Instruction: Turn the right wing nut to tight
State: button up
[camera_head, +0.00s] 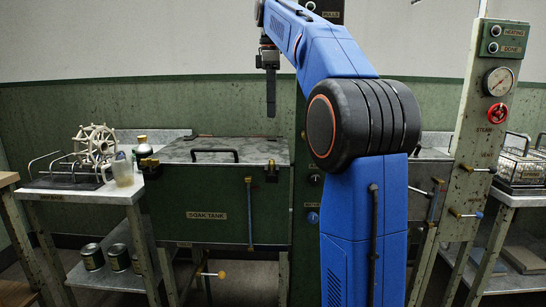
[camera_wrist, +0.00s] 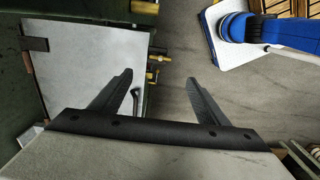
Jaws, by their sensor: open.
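The green soak tank (camera_head: 205,205) has a closed grey lid (camera_head: 222,150) with a black handle. The right wing nut (camera_head: 271,170) is a small brass part on a dark clamp at the tank's front right edge. A matching left wing nut (camera_head: 150,166) sits at the front left edge. My gripper (camera_head: 271,112) points down above the right clamp, clear of it. In the wrist view my gripper (camera_wrist: 159,77) has its fingers spread and empty. Brass parts (camera_wrist: 153,60) show between and beyond the fingertips, beside the lid (camera_wrist: 90,65). The nut's exact angle is too small to tell.
A side table (camera_head: 85,193) at the left holds a spoked reel (camera_head: 95,143) and a jug (camera_head: 122,170). A post with a gauge (camera_head: 497,82) stands at the right. My arm hides part of the middle.

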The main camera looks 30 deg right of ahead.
aim_at(272, 159)
notch_tip(272, 159, down, 16)
jog(key=shift+r, duration=0.1)
dwell(0.5)
jog(key=shift+c, duration=0.6)
jog(key=c, duration=0.9)
